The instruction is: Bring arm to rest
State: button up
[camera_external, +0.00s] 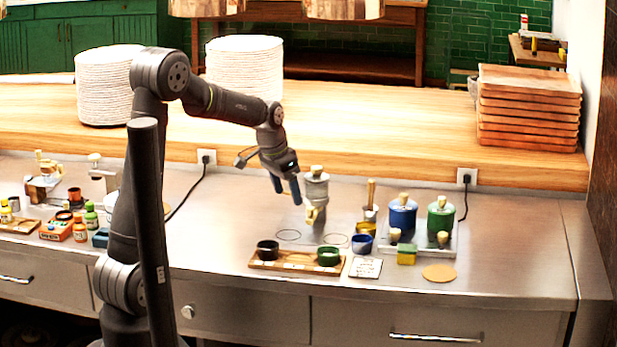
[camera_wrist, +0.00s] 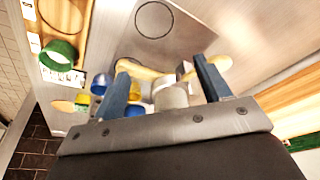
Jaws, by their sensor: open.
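My gripper (camera_external: 286,187) hangs over the steel counter (camera_external: 225,220), just left of a grey canister (camera_external: 316,187) with a yellow tap. Its two blue-grey fingers are apart, with nothing seen held between them. In the wrist view my gripper (camera_wrist: 162,67) also shows spread fingers. The grey canister's body is partly seen between and behind them in that view. I cannot tell from these pictures whether a finger touches the canister.
A wooden tray (camera_external: 297,267) holds a dark cup (camera_external: 267,250) and a green cup (camera_external: 328,256). A blue cup (camera_external: 361,243), a blue canister (camera_external: 402,218) and a green canister (camera_external: 440,218) stand right. Plate stacks (camera_external: 245,68) and boards (camera_external: 528,110) are behind.

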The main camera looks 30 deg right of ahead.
jog(key=shift+f, duration=1)
jog(key=s+r, duration=0.2)
jog(key=s, duration=0.7)
jog(key=s+a+r, duration=0.1)
jog(key=s, duration=0.8)
jog(key=shift+r, duration=0.4)
jog(key=shift+w+a, duration=0.1)
jog(key=shift+w, duration=0.05)
